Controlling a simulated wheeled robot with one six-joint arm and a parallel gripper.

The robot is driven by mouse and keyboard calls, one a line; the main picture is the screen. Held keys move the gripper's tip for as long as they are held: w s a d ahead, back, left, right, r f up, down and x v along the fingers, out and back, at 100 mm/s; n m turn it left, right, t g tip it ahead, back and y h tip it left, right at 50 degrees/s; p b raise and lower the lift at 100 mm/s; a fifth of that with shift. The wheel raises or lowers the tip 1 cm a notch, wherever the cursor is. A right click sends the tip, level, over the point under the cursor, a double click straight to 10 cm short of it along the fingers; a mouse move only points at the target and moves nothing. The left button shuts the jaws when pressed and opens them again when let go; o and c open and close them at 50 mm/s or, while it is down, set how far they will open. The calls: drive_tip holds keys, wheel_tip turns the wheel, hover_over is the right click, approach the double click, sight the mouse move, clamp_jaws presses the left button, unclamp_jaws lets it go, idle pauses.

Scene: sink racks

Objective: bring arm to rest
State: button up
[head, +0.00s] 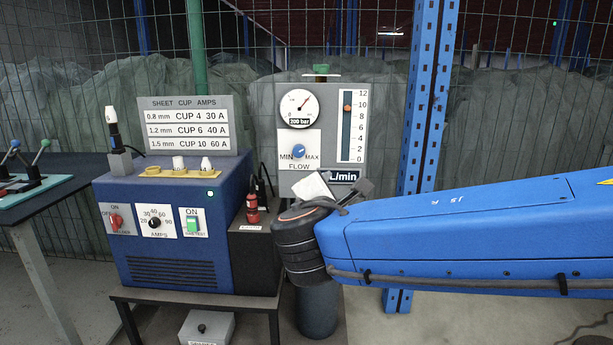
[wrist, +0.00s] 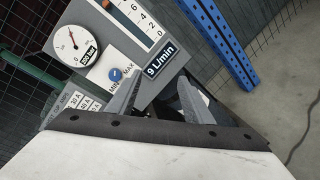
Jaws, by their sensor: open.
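My gripper (head: 358,188) is in front of the lower part of the grey gas panel (head: 265,110) in the head view, at the end of my blue arm that reaches in from the right. In the wrist view my gripper (wrist: 158,92) shows two grey fingers spread apart with nothing between them. The blue flow knob (wrist: 115,74) lies to the left of the fingers, apart from them. The flow display (wrist: 160,60) reads 9 L/min just beyond the fingertips. In the head view the flow knob (head: 299,151) is clear above my gripper, and the display is partly covered.
A blue welding machine (head: 185,265) with a red switch, an amps dial and a lit green switch stands left of my gripper on a low table. A blue rack post (head: 420,110) stands behind my arm. A side table (head: 50,195) with levers is at far left.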

drive_tip(key=s+d+f+m+g+h, duration=0.1)
drive_tip(key=s+d+f+m+g, duration=0.25)
drive_tip(key=d, duration=0.45)
drive_tip(key=s+d+f+m+g+h, duration=0.1)
drive_tip(key=s+d+f+m+g, duration=0.1)
drive_tip(key=d+f+m, duration=0.4)
drive_tip(key=s+d+f+m+g+h, duration=0.1)
drive_tip(key=s+d+f+g, duration=0.2)
drive_tip(key=d, duration=0.6)
drive_tip(key=s+f+m+g+y, duration=0.1)
drive_tip(key=s+f+m+y, duration=0.2)
drive_tip(key=s+m, duration=0.3)
drive_tip(key=s+d+f+m+g+y, duration=0.1)
drive_tip(key=s+f+m+y, duration=0.2)
drive_tip(key=s+f+m, duration=0.3)
drive_tip(key=s, duration=0.2)
drive_tip(key=shift+s+g, duration=0.35)
drive_tip(key=shift+d, duration=0.1)
